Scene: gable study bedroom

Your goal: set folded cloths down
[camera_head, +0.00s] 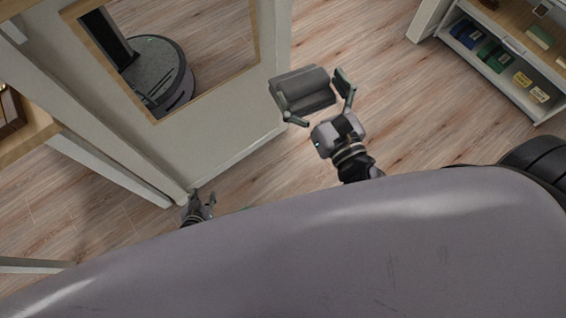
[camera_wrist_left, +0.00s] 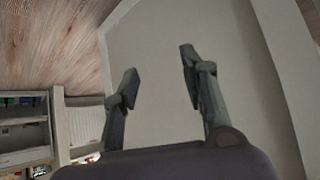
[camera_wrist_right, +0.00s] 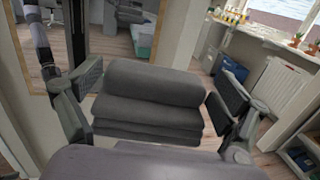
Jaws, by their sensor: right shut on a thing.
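A dark grey folded cloth (camera_head: 303,88), made of stacked, rounded folds, is held above the wood floor in the head view. My right gripper (camera_head: 316,96) is shut on it, with one finger at each end. In the right wrist view the folded cloth (camera_wrist_right: 150,105) lies level between the fingers, its layers facing the camera. My left gripper (camera_head: 203,201) is low beside a pale panel, partly hidden by my own body. In the left wrist view the left gripper (camera_wrist_left: 157,78) has its fingers apart and nothing between them.
A pale panel with a wood-framed mirror (camera_head: 258,42) stands close on the left, reflecting my base. A low shelf unit (camera_head: 512,65) with books and small boxes is at the upper right. A white radiator (camera_wrist_right: 276,98) stands under a window sill. Open wood floor (camera_head: 420,110) lies between.

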